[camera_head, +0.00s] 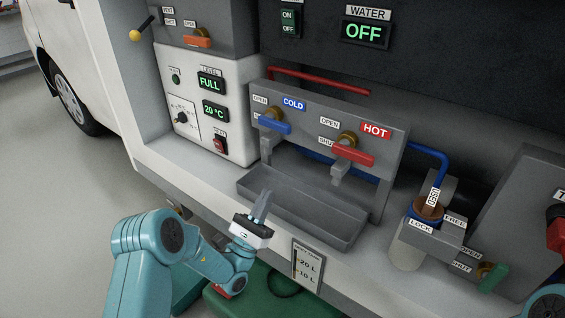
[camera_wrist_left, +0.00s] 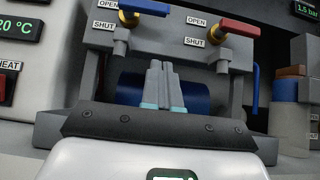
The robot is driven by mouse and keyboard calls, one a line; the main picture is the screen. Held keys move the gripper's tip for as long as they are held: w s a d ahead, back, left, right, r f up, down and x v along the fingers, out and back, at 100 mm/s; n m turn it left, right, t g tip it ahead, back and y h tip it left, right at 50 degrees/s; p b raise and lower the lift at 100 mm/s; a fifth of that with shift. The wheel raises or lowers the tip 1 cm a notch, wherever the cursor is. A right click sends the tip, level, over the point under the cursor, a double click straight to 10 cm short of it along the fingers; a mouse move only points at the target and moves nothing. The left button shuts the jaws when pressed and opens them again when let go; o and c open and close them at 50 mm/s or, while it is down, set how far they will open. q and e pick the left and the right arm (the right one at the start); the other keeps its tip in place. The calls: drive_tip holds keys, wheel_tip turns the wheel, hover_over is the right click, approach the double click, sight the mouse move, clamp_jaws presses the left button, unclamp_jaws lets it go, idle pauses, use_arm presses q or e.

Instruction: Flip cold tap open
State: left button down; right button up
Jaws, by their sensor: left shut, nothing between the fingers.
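The cold tap's blue lever (camera_head: 274,124) sits on a brass body on the grey tap panel, under the COLD label, and lies roughly level, across and to the right. In the left wrist view the blue lever (camera_wrist_left: 146,7) shows at the top, above its SHUT label and right of its OPEN label. The hot tap's red lever (camera_head: 353,154) is to its right and also shows in the wrist view (camera_wrist_left: 239,27). My left gripper (camera_head: 262,204) is shut and empty, in front of the grey trough and below the taps, apart from the lever. My right gripper is not in view.
The grey trough (camera_head: 343,240) lies below the spouts. A white heater box (camera_head: 240,85) stands left of the taps. A capped cylinder (camera_head: 407,252) and a blue pipe (camera_head: 430,152) are to the right. The WATER display (camera_head: 364,33) reads OFF.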

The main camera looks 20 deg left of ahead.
use_arm(q)
drive_tip(key=shift+r, duration=0.15)
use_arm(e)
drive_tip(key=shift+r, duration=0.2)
use_arm(q)
drive_tip(key=p, duration=0.3)
approach(289, 133)
drive_tip(key=w+f+x, duration=0.1)
drive_tip(key=x, duration=0.5)
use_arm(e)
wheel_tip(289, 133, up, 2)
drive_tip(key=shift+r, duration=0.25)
use_arm(q)
drive_tip(key=shift+a+r, duration=0.1)
drive_tip(key=shift+r, duration=0.05)
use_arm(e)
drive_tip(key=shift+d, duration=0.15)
